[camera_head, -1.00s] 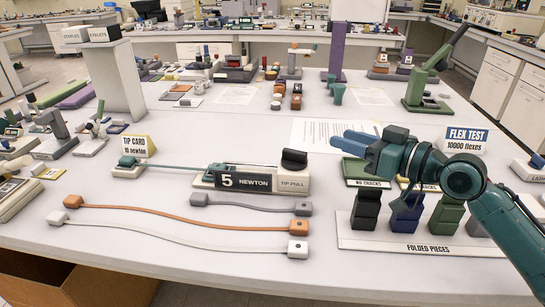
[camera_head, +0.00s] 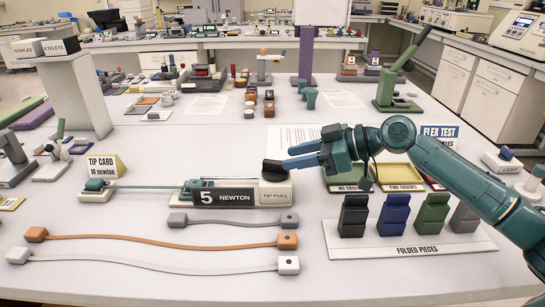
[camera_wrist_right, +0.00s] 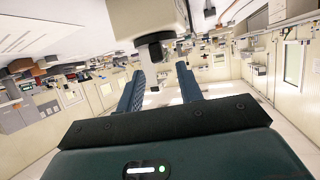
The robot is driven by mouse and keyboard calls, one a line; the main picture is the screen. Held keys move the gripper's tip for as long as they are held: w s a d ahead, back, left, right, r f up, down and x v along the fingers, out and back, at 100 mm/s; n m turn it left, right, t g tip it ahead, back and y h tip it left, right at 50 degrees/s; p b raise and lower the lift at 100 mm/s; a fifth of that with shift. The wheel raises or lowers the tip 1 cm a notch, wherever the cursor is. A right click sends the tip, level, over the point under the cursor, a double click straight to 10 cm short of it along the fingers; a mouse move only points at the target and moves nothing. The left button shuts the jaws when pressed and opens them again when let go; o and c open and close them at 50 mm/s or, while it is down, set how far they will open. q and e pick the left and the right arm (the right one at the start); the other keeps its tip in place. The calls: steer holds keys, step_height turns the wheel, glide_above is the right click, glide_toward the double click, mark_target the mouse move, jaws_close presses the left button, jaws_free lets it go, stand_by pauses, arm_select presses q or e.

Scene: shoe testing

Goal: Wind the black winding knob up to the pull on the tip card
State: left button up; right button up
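The black winding knob (camera_head: 272,168) sits on the right end of the white tip pull unit (camera_head: 277,190). The unit's black plate (camera_head: 228,197) reads "5 NEWTON". The tip card (camera_head: 103,166) at left reads "10 newton". A green strap (camera_head: 147,187) runs from a green clamp (camera_head: 95,185) to the unit. My right gripper (camera_head: 286,157) is open and empty, its fingertips just right of the knob. In the wrist view the knob (camera_wrist_right: 154,47) lies just beyond the parted fingertips (camera_wrist_right: 160,69), apart from them as far as I can see. My left gripper is out of view.
Grey, orange and white straps (camera_head: 150,238) lie in front of the unit. Folded pieces (camera_head: 396,214) stand on a white board at right. Green and yellow trays (camera_head: 400,177) lie below my right forearm.

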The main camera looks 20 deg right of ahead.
mark_target(274, 161)
steer(key=x, duration=0.6)
steer(key=shift+r+p, duration=0.1)
steer(key=shift+p, duration=0.2)
steer(key=shift+c, duration=0.3)
jaws_close()
